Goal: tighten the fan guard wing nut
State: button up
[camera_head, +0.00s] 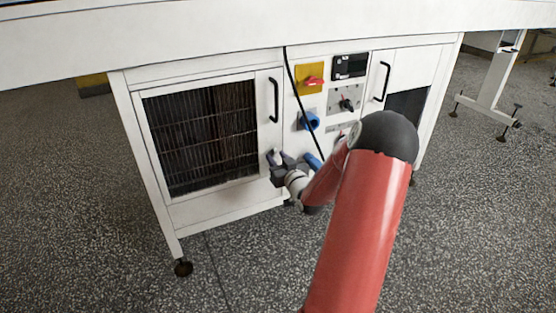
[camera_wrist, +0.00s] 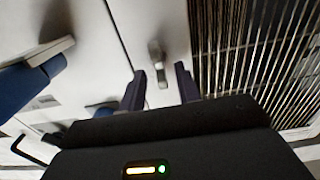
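The wing nut (camera_wrist: 157,62) is a small grey metal piece standing out from the white panel strip beside the fan guard. The fan guard (camera_head: 203,135) is a dark wire grille in the left of the white cabinet front; it also shows at the right of the wrist view (camera_wrist: 245,50). My gripper (camera_head: 275,155) is in front of the strip at the grille's lower right. In the wrist view my gripper (camera_wrist: 160,85) is open, with one dark finger on either side of the nut's line and a gap to it. In the head view the nut cannot be made out clearly at the fingers.
A blue socket (camera_head: 308,121), a yellow panel with a red switch (camera_head: 313,81) and a black knob (camera_head: 347,105) are right of my gripper. A black door handle (camera_head: 273,100) is above it. A dark cable (camera_head: 293,80) hangs down the front. Open floor lies before the cabinet.

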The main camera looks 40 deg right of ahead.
jog(key=shift+c, duration=0.4)
grip_shut()
jog(key=shift+m, duration=0.3)
jog(key=shift+s+d+f+m+p, duration=0.1)
jog(key=shift+m+p, duration=1)
jog(key=shift+m, duration=1.75)
jog(key=shift+w+d+f+m+p, duration=0.1)
jog(key=shift+m+p, duration=1.05)
jog(key=shift+m, duration=1.75)
jog(key=shift+s+d+f+m+p, duration=0.1)
jog(key=shift+m+p, duration=1)
jog(key=shift+m, duration=1.75)
